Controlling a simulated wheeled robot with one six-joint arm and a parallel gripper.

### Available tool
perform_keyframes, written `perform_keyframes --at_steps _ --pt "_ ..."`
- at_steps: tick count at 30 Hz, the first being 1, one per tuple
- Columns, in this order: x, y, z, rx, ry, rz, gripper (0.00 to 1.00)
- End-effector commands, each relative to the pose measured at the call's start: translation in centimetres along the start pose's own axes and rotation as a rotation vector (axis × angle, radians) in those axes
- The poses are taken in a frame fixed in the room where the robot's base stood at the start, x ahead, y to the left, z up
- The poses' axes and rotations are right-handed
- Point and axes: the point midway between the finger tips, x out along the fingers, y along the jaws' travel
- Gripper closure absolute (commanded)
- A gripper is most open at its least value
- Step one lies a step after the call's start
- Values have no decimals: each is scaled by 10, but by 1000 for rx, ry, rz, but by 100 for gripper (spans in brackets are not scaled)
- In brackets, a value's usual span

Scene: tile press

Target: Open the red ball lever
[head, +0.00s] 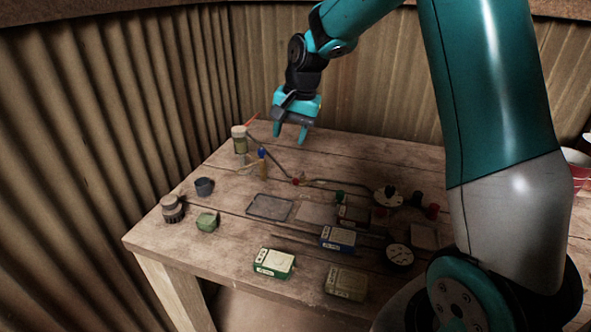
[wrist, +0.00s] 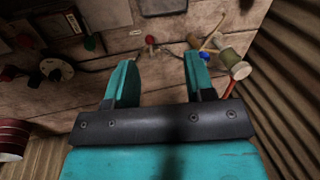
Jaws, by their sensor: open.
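The red ball lever (head: 295,181) is a small red knob on a thin grey pipe, near the middle of the table. In the wrist view the red ball (wrist: 151,40) shows beyond the fingertips, between the two fingers in the picture. My gripper (head: 289,139) is open and empty, its fingers pointing down, well above the table and behind the lever. It also shows in the wrist view (wrist: 160,62). It touches nothing. The lever's handle is too small to tell which way it lies.
A grey tray (head: 270,207), several small boxes, such as a blue one (head: 338,239), and round gauges (head: 388,197) crowd the front and right. Corrugated walls close the back and left.

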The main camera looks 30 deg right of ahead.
Motion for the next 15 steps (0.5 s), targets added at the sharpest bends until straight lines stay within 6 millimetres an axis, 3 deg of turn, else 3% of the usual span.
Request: perform_keyframes --at_steps 1,3,6,11,15 --pt "4 10 -28 101 13 12 51" --pt "10 22 -54 207 31 22 51" --pt "17 33 -73 292 44 29 51" --pt "32 37 -79 319 48 31 51" --pt "59 38 -80 317 46 33 51"
